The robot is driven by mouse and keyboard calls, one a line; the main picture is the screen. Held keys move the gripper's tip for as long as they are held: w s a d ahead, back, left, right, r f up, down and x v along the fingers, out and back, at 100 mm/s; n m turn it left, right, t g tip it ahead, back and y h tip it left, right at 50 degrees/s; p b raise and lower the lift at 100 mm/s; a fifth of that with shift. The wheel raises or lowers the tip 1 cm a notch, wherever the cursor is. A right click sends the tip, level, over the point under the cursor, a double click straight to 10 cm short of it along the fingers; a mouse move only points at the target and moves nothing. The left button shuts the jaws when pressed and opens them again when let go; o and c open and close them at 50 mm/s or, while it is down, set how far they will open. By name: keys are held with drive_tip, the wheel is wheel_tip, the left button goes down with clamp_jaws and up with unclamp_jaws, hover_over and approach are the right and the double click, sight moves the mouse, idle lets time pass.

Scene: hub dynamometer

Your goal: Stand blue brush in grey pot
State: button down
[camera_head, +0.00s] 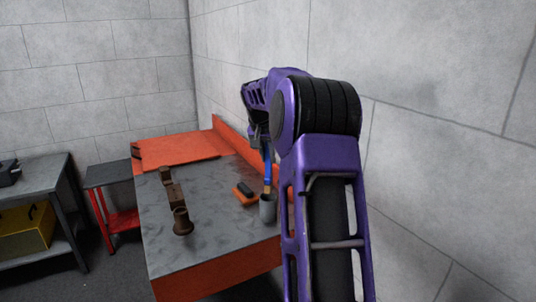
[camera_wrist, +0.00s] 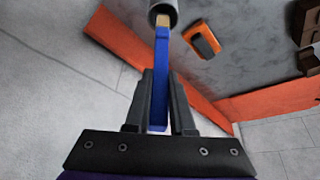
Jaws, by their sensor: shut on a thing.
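The blue brush (camera_head: 267,165) is in my gripper (camera_head: 261,146), held near upright with its tan end down. In the wrist view the brush (camera_wrist: 160,70) runs between the two dark fingers of my gripper (camera_wrist: 161,80), which are shut on its blue handle. The grey pot (camera_head: 267,208) stands on the bench near its right edge, directly below the brush. In the wrist view the tan end meets the rim of the pot (camera_wrist: 153,14). I cannot tell whether the tip is inside the pot or just above it.
An orange block with a dark top (camera_head: 245,193) lies just left of the pot. Brown metal parts (camera_head: 181,222) stand further left on the grey bench top (camera_head: 215,235). An orange raised edge (camera_head: 236,143) and a wall are close on the right.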

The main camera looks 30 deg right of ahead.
sight(267, 171)
drive_tip(key=shift+f+b, duration=1.9)
drive_tip(key=shift+f, duration=1.4)
drive_tip(key=c, duration=0.7)
unclamp_jaws()
drive_tip(key=p+v, duration=0.2)
drive_tip(key=v, duration=1.5)
drive_tip(key=shift+r, duration=0.25)
